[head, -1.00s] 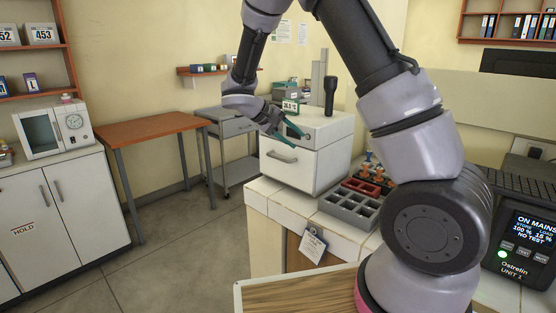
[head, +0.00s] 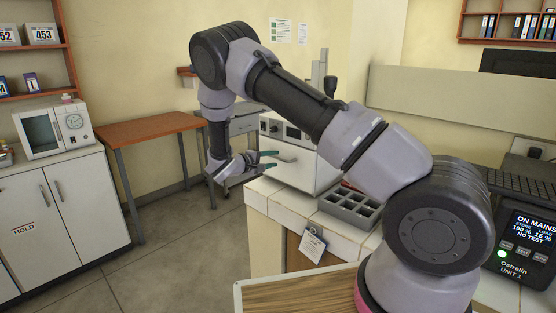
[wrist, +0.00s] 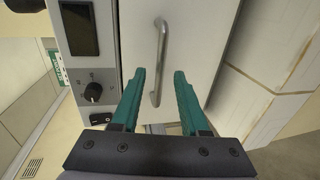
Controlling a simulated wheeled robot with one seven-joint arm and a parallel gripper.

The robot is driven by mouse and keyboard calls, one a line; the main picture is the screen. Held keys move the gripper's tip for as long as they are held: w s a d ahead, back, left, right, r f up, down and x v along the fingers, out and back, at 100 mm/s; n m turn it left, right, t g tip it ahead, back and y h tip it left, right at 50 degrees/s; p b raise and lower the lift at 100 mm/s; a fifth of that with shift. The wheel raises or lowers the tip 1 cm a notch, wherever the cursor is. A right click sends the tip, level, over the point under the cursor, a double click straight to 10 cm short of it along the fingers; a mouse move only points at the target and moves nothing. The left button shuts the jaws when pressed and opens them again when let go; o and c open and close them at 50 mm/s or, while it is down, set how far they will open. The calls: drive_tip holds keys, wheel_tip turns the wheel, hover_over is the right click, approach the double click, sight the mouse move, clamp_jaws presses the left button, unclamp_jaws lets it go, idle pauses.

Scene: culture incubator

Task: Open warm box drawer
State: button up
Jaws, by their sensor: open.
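The warm box (head: 290,132) is a white box on the bench with a dark display and a knob. Its drawer front (head: 312,172) looks closed and carries a curved metal bar handle, clear in the wrist view (wrist: 161,45). My gripper (head: 273,160) is open and empty, level with the handle in front of the drawer. In the wrist view its teal fingers (wrist: 160,75) point at the drawer front, and the lower part of the handle shows between them. I cannot tell whether they touch it. My arm hides part of the box in the head view.
A grey compartment tray (head: 348,207) stands on the tiled bench close right of the box. A grey cart (head: 243,125) is behind my gripper, and a brown table (head: 150,127) is further left. Floor left of the bench is clear.

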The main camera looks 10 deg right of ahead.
sight(277, 158)
drive_tip(key=shift+x, duration=1.8)
clamp_jaws()
